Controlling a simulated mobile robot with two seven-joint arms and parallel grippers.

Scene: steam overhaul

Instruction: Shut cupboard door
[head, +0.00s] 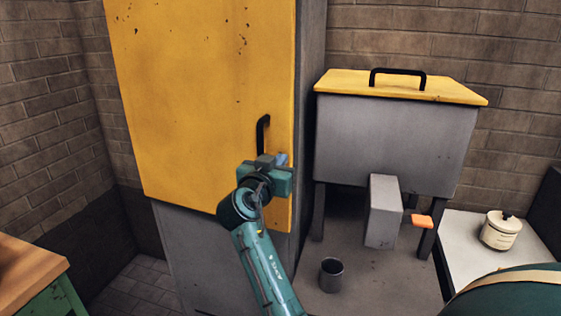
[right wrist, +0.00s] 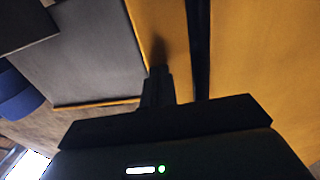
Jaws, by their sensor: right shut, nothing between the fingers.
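The cupboard door (head: 190,90) is a tall yellow panel with dark specks and a black upright handle (head: 262,135) near its right edge. It lies flush or nearly flush with the grey cupboard body (head: 312,110); I cannot tell whether a small gap remains. My right gripper (head: 268,160) is in front of the door, just below the handle near the right edge. Its fingers are shut and empty. In the right wrist view the fingertips (right wrist: 158,72) point at a yellow surface (right wrist: 260,50), with a dark strip beside them. Whether they touch it is unclear. My left gripper is not in view.
A grey bin with a yellow lid (head: 400,85) stands on legs to the right. A grey cup (head: 331,275) is below it. A cream pot (head: 500,230) sits on a pale surface. A wooden-topped green table (head: 30,270) is at lower left.

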